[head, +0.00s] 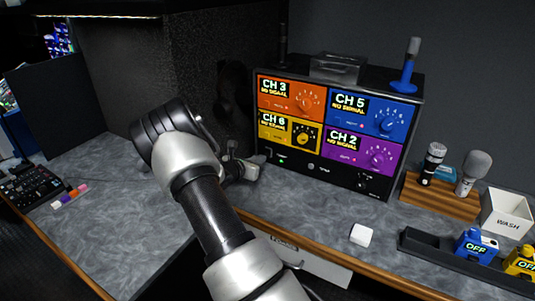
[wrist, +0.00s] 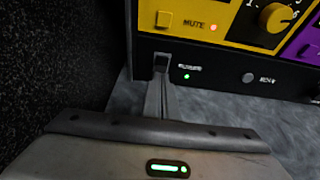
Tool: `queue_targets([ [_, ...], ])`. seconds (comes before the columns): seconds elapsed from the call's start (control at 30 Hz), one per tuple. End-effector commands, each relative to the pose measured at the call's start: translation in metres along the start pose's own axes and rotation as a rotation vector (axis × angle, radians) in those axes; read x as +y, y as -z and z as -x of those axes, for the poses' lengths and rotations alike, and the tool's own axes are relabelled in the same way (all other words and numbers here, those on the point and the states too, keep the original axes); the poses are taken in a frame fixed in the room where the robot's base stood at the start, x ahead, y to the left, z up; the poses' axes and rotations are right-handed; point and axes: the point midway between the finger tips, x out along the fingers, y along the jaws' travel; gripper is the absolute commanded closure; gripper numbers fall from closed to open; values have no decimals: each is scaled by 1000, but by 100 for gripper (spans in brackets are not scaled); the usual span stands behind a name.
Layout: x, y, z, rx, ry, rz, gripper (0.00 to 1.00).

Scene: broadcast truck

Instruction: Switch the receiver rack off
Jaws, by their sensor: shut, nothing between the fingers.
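The receiver rack (head: 312,166) is a black box at the back of the counter with orange, blue, yellow and purple panels. Their displays are lit and read CH 3, CH 5, CH 6 and CH 2, each with NO SIGNAL. The rack also shows in the wrist view (wrist: 220,62). A green light (wrist: 187,77) glows on its bottom strip. My gripper (wrist: 162,72) is shut and empty, its fingertips at the strip's left end, left of the green light. A small dark switch (wrist: 161,60) seems to be right at the tips; I cannot tell whether they touch it.
A white block (head: 361,235) lies on the counter in front of the rack. Microphones stand on a wooden base (head: 440,198) at right, beside a white WASH box (head: 506,214) and a black tray (head: 450,255) with blue and yellow packs. A dark wall is close left of my gripper.

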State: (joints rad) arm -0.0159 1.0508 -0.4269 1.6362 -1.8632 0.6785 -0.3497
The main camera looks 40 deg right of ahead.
Motion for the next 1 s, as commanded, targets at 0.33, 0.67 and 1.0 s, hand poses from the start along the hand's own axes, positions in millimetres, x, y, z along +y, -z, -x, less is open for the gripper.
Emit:
queue_targets([
  [0.33,0,1,-6,0,1,0,100],
  [0.67,0,1,-11,0,1,-1,100],
  [1.0,0,1,-16,1,1,-1,100],
])
